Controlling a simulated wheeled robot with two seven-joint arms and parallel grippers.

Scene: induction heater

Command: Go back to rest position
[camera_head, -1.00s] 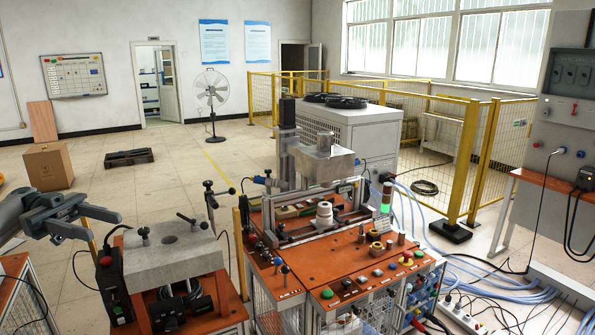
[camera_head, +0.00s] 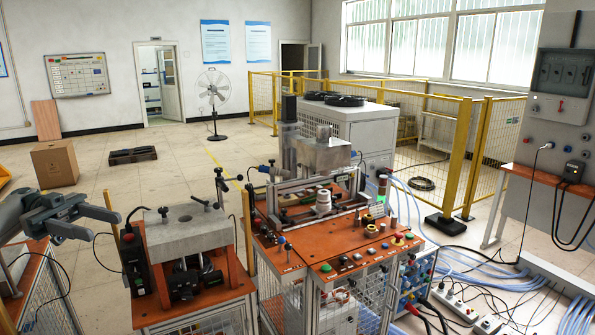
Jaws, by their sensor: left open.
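My left gripper (camera_head: 97,225) comes in at the left edge of the head view. Its dark jaws are open, with nothing seen between them. It is in the air to the left of a small orange stand with a grey metal block on top (camera_head: 182,232), apart from it in the picture. My right gripper does not show. The induction heater machine (camera_head: 318,205) stands in the middle on an orange-topped bench (camera_head: 280,262), with a white stacked piece (camera_head: 323,201) on it.
A black control box with a red button (camera_head: 131,257) is fixed beside the small stand. Yellow fencing (camera_head: 462,150) and a grey cabinet (camera_head: 560,100) stand at the right. Blue hoses and cables (camera_head: 480,270) cover the floor there. Open floor (camera_head: 150,185) lies behind the left gripper.

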